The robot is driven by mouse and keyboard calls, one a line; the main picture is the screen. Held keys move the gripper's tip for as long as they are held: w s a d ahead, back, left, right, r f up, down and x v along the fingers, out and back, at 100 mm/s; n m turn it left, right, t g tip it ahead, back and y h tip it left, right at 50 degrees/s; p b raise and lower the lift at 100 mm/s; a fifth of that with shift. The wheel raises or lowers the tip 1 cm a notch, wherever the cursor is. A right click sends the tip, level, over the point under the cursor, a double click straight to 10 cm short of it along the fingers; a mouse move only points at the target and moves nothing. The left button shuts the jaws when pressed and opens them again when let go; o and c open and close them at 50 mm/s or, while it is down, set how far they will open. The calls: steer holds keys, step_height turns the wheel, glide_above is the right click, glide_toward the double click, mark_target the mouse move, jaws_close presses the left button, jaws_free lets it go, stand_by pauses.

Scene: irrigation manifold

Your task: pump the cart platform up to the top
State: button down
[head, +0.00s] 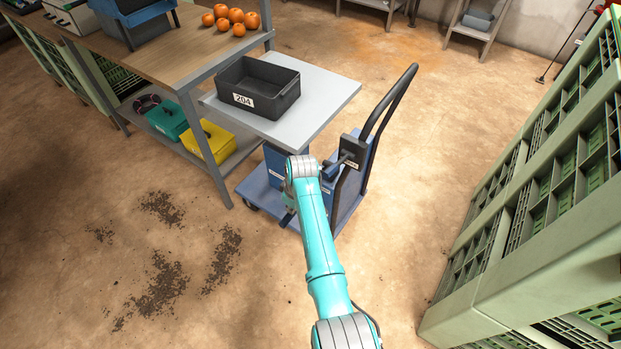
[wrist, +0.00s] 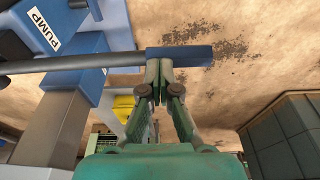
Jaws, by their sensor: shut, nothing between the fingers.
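The blue cart (head: 258,186) stands in the middle of the head view. Its grey platform (head: 325,100) carries a black bin (head: 262,88) labelled 204. In the wrist view, a blue housing (wrist: 75,65) bears a PUMP label. A grey pump lever (wrist: 75,63) runs across to a blue grip (wrist: 195,56) at its end. My gripper (wrist: 166,68) is shut and empty, its fingertips at the grip's edge. I cannot tell whether they touch it. In the head view my arm hides the gripper and much of the cart's near side.
A workbench (head: 165,55) with oranges (head: 237,18) stands close left of the platform. Teal (head: 166,120) and yellow (head: 210,142) cases sit on its lower shelf. Stacked green crates (head: 540,200) line the right. The cart's dark push handle (head: 392,100) rises right of the platform. Floor is open at lower left.

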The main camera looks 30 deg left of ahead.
step_height(320, 180, up, 13)
stand_by(0.5)
steer(key=shift+f, duration=0.15)
step_height(320, 180, down, 13)
steer(key=shift+f, duration=0.15)
step_height(320, 180, up, 14)
steer(key=shift+f, duration=0.2)
stand_by(1.2)
stand_by(2.7)
steer(key=shift+r, duration=0.1)
stand_by(0.4)
steer(key=shift+r, duration=2.4)
